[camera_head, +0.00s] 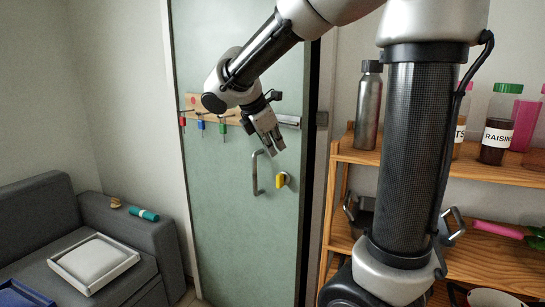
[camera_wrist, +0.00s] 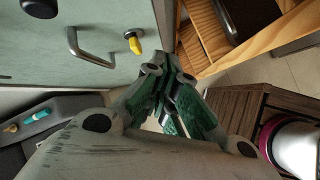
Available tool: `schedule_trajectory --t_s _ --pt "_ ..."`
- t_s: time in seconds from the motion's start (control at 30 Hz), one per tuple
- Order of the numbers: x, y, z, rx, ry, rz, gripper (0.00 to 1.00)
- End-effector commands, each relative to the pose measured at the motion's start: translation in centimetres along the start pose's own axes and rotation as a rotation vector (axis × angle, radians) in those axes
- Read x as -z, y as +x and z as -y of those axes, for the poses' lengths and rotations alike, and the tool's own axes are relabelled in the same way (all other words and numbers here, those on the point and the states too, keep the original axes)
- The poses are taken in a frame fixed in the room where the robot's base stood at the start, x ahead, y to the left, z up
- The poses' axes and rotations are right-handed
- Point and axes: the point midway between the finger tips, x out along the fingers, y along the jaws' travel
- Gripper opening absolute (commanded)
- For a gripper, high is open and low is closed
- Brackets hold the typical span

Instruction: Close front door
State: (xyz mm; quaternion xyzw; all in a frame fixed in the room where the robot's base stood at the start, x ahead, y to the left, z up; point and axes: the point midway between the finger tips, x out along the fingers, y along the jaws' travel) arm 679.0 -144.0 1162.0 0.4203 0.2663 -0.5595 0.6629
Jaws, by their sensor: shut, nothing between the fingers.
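The pale green front door (camera_head: 225,220) stands upright in the middle of the head view. A dark strip runs along its right edge, and I cannot tell exactly how far the door stands from its frame. It has a grey bar handle (camera_head: 256,172) and a yellow key or knob (camera_head: 280,181) to the right of that. My gripper (camera_head: 276,148) is shut and empty, in front of the door just above the handle. In the wrist view the shut fingers (camera_wrist: 164,72) are below and right of the handle (camera_wrist: 90,50), apart from it, near the door's edge.
A key rack (camera_head: 205,106) with hanging keys is on the door. A wooden shelf (camera_head: 390,163) with bottles stands close on the right. A grey sofa (camera_head: 40,215) with a white tray (camera_head: 93,262) is on the left. A slatted wooden piece (camera_wrist: 235,110) shows in the wrist view.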

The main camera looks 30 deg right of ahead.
Motion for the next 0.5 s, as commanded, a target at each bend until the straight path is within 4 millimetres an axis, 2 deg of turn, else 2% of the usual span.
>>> schedule_trajectory --t_s 0.03,0.1,0.2,0.37,0.5 --pt "1.5 0.2 -2.1 -0.014 -0.135 0.044 0.00" --pt "3.0 0.2 -4.5 -0.036 -0.290 0.097 0.00" --pt "4.5 0.1 -6.7 -0.055 -0.433 0.149 0.00" --pt "5.1 0.8 -7.7 -0.062 -0.503 0.177 0.00" --pt "4.6 3.0 -7.8 -0.058 -0.503 0.177 0.00"
